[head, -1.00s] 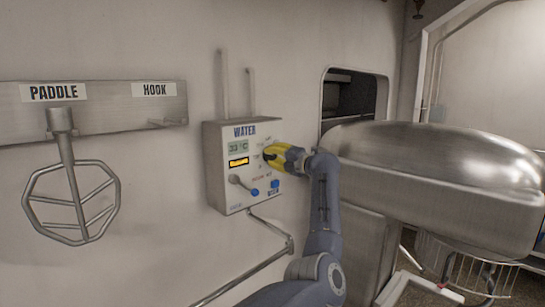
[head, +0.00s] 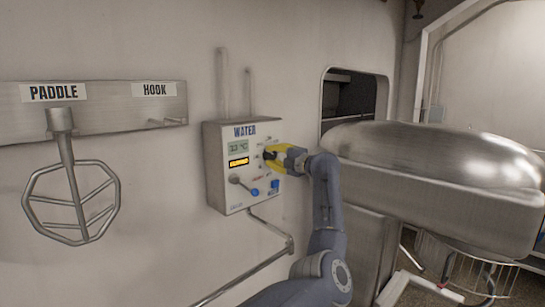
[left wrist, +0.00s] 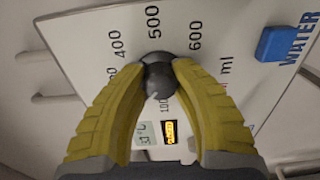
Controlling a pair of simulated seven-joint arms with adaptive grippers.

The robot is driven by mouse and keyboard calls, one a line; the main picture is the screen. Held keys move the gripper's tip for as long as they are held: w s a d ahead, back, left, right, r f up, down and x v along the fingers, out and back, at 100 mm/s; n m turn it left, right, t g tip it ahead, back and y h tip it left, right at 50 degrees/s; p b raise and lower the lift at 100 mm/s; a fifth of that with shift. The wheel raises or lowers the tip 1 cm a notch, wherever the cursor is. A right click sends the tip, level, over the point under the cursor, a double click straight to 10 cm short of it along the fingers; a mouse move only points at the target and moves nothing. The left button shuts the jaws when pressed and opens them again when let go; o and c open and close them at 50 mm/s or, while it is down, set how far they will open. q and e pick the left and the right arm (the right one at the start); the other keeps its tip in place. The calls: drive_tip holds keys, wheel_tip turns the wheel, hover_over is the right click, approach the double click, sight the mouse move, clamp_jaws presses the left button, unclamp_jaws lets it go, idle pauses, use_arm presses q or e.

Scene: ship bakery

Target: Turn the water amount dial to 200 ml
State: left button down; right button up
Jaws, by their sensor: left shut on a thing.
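The water amount dial is a dark round knob (left wrist: 158,60) on the pale panel of the water box (head: 213,165). In the left wrist view, the marks 400, 500 and 600 and the letters ml show around it, with 100 partly visible below. Other marks are hidden by the fingers. My left gripper (head: 269,155) has its yellow fingers shut on the knob, one on each side. Where the knob points is hard to tell. An amber display (left wrist: 170,132) is lit, but its text is too small to read. My right gripper is out of view.
A lever (head: 239,183) and blue buttons (head: 275,186) sit low on the water box. A large metal mixer (head: 440,190) stands close to the right of my left arm. A paddle (head: 70,185) hangs from the rack (head: 110,108) at left.

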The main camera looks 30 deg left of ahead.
use_arm(q)
drive_tip(key=c, duration=0.9)
unclamp_jaws()
drive_tip(key=v, duration=1.2)
